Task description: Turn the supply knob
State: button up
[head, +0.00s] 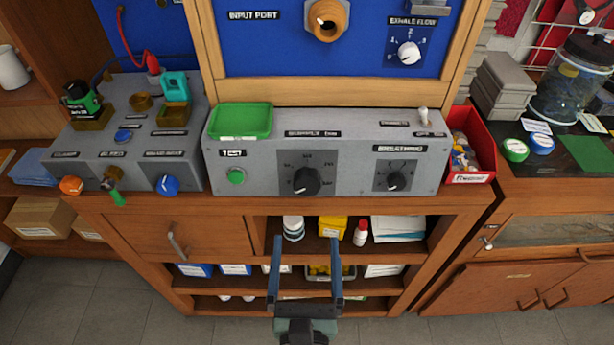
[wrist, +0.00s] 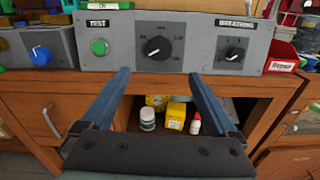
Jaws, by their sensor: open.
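The supply knob (head: 306,181) is a large black dial on a dark square plate, in the middle of the grey panel's front face. The label above it reads "SUPPLY". It also shows in the wrist view (wrist: 158,47), above and between my fingers. My gripper (head: 306,240) has two long blue fingers, spread apart and empty. In the head view it is below the knob, in front of the open shelf. In the wrist view the fingers (wrist: 159,74) point toward the panel, and the knob is not between them.
A smaller breathing knob (head: 395,181) is to the right and a green test button (head: 236,176) to the left. A green tray (head: 240,121) rests on the panel top. A red bin (head: 469,145) stands at its right end. Bottles and boxes fill the shelf below.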

aim_at(307, 191)
jog(key=w+p, duration=0.3)
jog(key=w, duration=0.9)
jog(key=shift+w, duration=0.25)
jog(key=c, duration=1.4)
